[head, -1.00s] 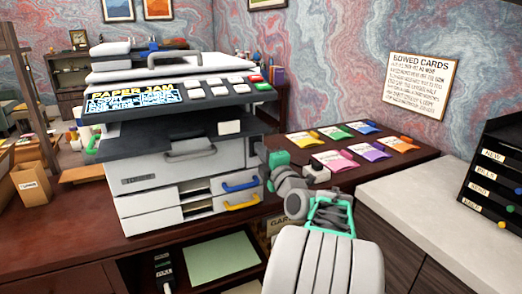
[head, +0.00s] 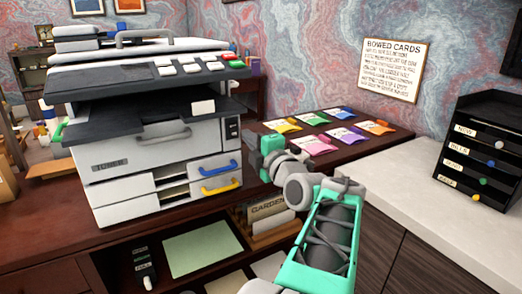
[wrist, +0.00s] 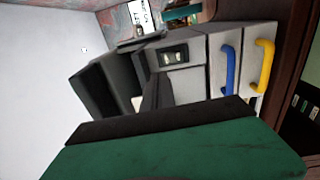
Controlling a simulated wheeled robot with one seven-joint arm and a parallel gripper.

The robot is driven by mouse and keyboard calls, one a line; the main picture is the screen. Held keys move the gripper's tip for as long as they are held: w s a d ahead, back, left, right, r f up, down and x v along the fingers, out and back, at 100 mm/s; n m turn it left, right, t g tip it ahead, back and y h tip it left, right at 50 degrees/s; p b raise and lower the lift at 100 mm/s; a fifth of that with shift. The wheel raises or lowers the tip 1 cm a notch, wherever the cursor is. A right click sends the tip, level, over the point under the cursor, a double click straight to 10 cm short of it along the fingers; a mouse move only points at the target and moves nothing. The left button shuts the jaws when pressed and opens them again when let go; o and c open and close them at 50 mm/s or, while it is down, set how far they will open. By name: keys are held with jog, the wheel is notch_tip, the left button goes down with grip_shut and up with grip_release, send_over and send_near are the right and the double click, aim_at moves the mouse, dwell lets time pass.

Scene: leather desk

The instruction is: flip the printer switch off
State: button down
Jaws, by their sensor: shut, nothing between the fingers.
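The printer (head: 130,150) stands on the dark red desk, with its display (head: 105,78) dark. A small dark switch panel (head: 231,127) is on its front right, above the drawers. The panel also shows in the wrist view (wrist: 173,56), with two small pale marks; I cannot tell the switch's position. My gripper (head: 262,152) is shut and empty, just right of the printer's front right edge and apart from the panel in the head picture. A green part of it (wrist: 175,150) fills the bottom of the wrist view.
Two printer drawers have a blue handle (head: 219,168) and a yellow handle (head: 221,187). Several coloured cards (head: 319,146) lie on the desk to the right. A white counter (head: 420,180) carries a black labelled rack (head: 490,150). Shelves with a green sheet (head: 200,248) are below.

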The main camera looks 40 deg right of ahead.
jog(key=v, duration=0.2)
jog(key=r+v, duration=0.1)
jog(key=v, duration=0.2)
jog(key=shift+s+d+r, duration=0.1)
jog(key=shift+s+d, duration=0.05)
jog(key=shift+s, duration=0.2)
jog(key=shift+w, duration=0.1)
